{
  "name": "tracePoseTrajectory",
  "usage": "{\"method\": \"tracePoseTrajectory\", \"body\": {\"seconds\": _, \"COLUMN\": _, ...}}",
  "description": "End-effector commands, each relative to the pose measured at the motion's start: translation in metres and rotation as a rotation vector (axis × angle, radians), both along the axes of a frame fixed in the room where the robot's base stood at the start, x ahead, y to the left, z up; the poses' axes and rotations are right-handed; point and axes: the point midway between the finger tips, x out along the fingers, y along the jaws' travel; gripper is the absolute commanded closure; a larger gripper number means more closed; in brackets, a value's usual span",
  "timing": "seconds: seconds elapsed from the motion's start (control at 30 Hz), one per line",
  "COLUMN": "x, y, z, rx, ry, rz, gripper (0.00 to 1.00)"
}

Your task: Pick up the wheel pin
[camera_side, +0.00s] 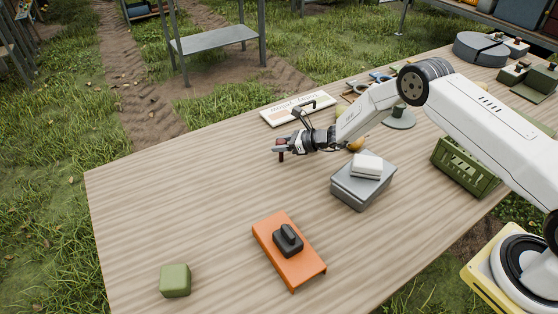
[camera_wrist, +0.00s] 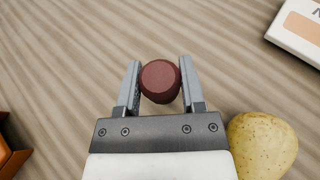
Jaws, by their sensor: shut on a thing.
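The wheel pin appears to be the small dark red piece (camera_wrist: 160,82) between the two jaws of my gripper (camera_wrist: 160,88) in the wrist view. The jaws touch it on both sides and are shut on it. In the side view, my gripper (camera_side: 281,148) is over the far middle of the wooden table, with the dark red pin (camera_side: 281,156) upright at its tip. I cannot tell whether the pin's lower end touches the table.
A yellow pear (camera_wrist: 262,145) lies close beside my gripper. A white sign (camera_side: 298,108) lies behind, and a grey box (camera_side: 362,185) with a white block stands to the right. An orange stand (camera_side: 272,262) and green block (camera_side: 175,281) are nearer. The table's left part is clear.

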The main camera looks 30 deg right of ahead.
Motion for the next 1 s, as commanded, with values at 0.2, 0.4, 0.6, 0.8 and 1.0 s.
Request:
{"method": "tracePoseTrajectory", "body": {"seconds": 0.2, "x": 0.0, "y": 0.0, "z": 0.0, "rx": 0.001, "ry": -0.001, "rz": 0.0, "gripper": 1.0}}
{"method": "tracePoseTrajectory", "body": {"seconds": 0.4, "x": 0.0, "y": 0.0, "z": 0.003, "rx": 0.0, "ry": -0.001, "rz": 0.0, "gripper": 1.0}}
{"method": "tracePoseTrajectory", "body": {"seconds": 0.6, "x": 0.001, "y": 0.0, "z": 0.014, "rx": 0.0, "ry": -0.003, "rz": 0.001, "gripper": 1.0}}
{"method": "tracePoseTrajectory", "body": {"seconds": 0.8, "x": -0.001, "y": 0.0, "z": 0.035, "rx": 0.001, "ry": -0.002, "rz": 0.0, "gripper": 1.0}}
{"method": "tracePoseTrajectory", "body": {"seconds": 1.0, "x": -0.016, "y": -0.002, "z": 0.052, "rx": 0.001, "ry": -0.002, "rz": -0.001, "gripper": 1.0}}
